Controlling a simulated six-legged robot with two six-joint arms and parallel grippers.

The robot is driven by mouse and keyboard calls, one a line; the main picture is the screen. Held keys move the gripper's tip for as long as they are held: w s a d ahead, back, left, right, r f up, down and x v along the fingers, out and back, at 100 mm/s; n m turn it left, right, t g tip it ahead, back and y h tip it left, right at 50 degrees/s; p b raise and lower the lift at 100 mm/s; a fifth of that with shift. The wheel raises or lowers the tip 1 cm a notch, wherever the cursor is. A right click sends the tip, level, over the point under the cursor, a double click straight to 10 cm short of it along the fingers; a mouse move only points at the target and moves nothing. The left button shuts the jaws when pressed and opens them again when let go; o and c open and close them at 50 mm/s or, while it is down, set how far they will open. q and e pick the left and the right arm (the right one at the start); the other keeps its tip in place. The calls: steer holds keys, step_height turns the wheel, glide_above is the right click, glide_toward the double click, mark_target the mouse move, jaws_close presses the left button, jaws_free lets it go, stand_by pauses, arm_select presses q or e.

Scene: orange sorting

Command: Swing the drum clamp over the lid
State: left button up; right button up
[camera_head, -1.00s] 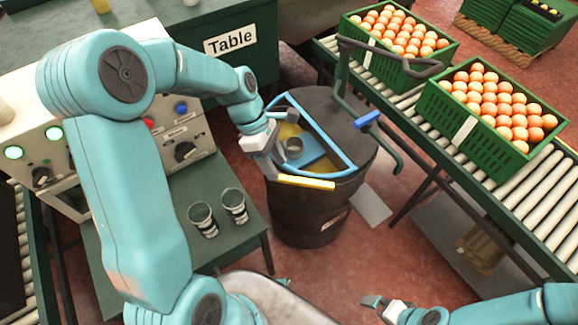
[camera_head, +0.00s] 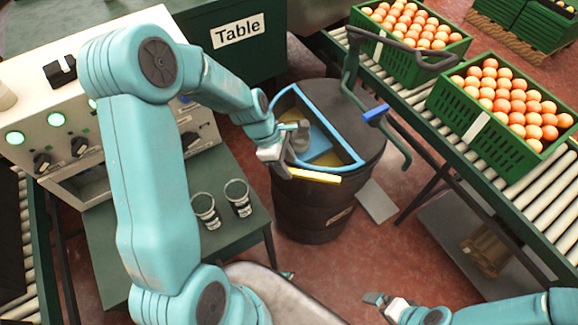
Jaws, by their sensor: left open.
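A dark drum (camera_head: 312,215) stands in the middle of the view. Its near left top is open inside a blue rim (camera_head: 343,134), showing a yellow and blue interior; the dark top covers the far right side. A green clamp frame (camera_head: 350,75) with a blue sleeve (camera_head: 375,114) and a dark handle (camera_head: 437,66) stands at the drum's right side, upright beside the opening. A yellow bar (camera_head: 315,176) projects at the front rim. My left gripper (camera_head: 298,138) is open at the opening's left edge; its grip on anything is unclear. My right gripper (camera_head: 378,303) is low at the bottom, away from the drum.
Green crates of oranges (camera_head: 490,118) sit on a roller conveyor (camera_head: 500,195) at the right. Two cups (camera_head: 205,210) stand on a green table (camera_head: 150,235) left of the drum, beneath a control panel (camera_head: 60,130).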

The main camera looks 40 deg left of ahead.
arm_select(q)
steer(key=shift+d+f, duration=0.4)
steer(key=shift+f, duration=0.25)
steer(key=shift+w+f, duration=0.1)
steer(key=shift+f, duration=0.1)
jaws_close()
